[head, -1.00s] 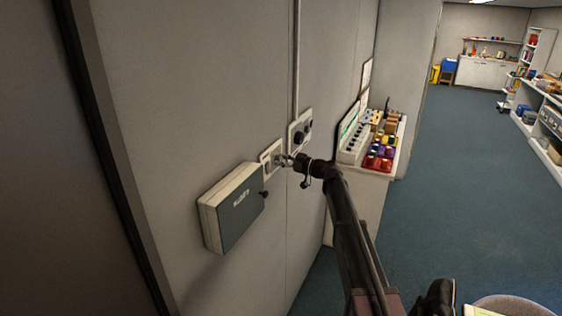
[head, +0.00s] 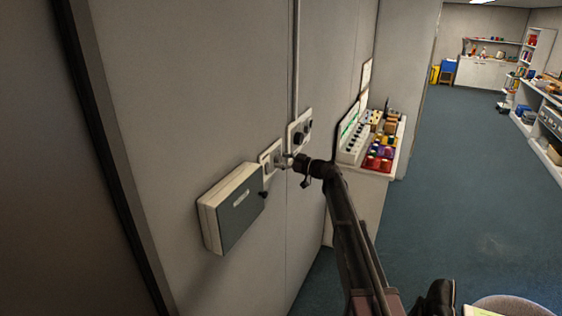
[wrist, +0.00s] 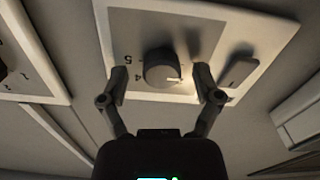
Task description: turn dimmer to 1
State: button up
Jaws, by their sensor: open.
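The dimmer knob (wrist: 163,70) is a round grey knob with a pale mark pointing to the lower right in the wrist view. It sits on a white wall plate (wrist: 270,25), with the figures 5 and 4 readable at its left; other figures are hidden or unclear. My gripper (wrist: 161,76) is open, one finger on each side of the knob; I cannot tell whether they touch it. In the head view my gripper (head: 287,160) is at the plate (head: 268,155) and hides the knob.
A rocker switch (wrist: 240,68) is right of the knob, near my right finger. In the head view a grey-fronted box (head: 236,208) juts from the wall at lower left. Another plate with dark knobs (head: 300,130) is at upper right. A shelf of coloured items (head: 380,150) lies beyond.

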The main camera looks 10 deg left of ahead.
jog(key=shift+d, duration=0.1)
jog(key=v, duration=1.2)
dwell(0.4)
jog(key=s+d+f+m+g+h+b, duration=0.2)
jog(key=s+f+m+h, duration=0.2)
jog(key=s+f, duration=0.55)
jog(key=s+d+f+m+g+h+b, duration=0.1)
jog(key=s+f+m+g+h+b, duration=0.2)
jog(key=s+f, duration=0.6)
jog(key=s+d+f+m+h, duration=0.2)
jog(key=s+d+m+h, duration=0.1)
jog(key=s, duration=0.3)
jog(key=s+d+f+m+h+b, duration=0.1)
jog(key=s+d+f+m+h, duration=0.2)
jog(key=s+d, duration=0.2)
jog(key=s+d+f+m+g+h+b, duration=0.1)
jog(key=s+d+f+m+h, duration=0.1)
jog(key=s, duration=0.6)
jog(key=shift+d+f+m+h, duration=0.3)
jog(key=shift+d+m+h, duration=0.2)
jog(key=shift+d+h, duration=0.55)
